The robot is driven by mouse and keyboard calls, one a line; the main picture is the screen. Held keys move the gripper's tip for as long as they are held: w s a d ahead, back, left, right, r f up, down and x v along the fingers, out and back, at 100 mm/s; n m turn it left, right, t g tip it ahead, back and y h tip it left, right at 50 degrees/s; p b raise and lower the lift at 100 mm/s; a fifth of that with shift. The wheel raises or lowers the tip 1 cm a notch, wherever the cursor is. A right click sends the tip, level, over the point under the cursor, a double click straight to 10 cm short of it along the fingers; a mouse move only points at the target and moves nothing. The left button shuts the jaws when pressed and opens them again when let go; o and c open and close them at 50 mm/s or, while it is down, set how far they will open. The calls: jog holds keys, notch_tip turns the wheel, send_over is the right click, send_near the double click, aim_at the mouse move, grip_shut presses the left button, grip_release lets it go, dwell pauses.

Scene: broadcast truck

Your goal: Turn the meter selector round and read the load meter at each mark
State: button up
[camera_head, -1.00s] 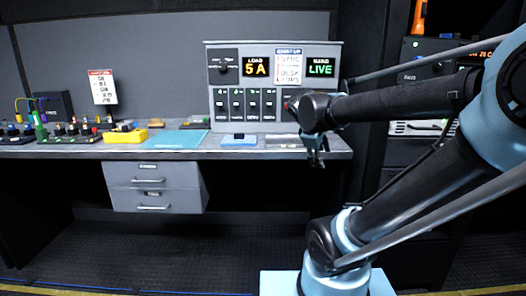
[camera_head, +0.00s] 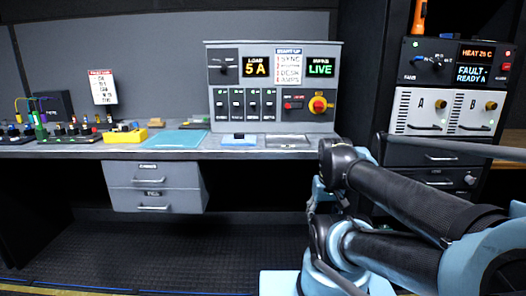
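The meter selector (camera_head: 223,68) is a small dark knob on a black plate at the upper left of the grey desk panel (camera_head: 273,132). Its marks are too small to read. The load meter (camera_head: 256,67) just right of it shows "5 A" in orange. My gripper (camera_head: 318,204) hangs low at the right, below the worktop's height and well away from the selector. Its fingers are small and dark against my arm, so their opening is unclear.
A start-up card (camera_head: 289,66) and a green "LIVE" display (camera_head: 320,67) are on the panel. Below are several switches and a red-and-yellow knob (camera_head: 318,104). The worktop (camera_head: 180,151) holds a yellow tray (camera_head: 125,136). A rack (camera_head: 455,105) stands right, its screen reading "FAULT - READY A".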

jog(key=shift+w+f, duration=0.2)
jog(key=shift+w, duration=0.2)
jog(key=shift+c, duration=0.6)
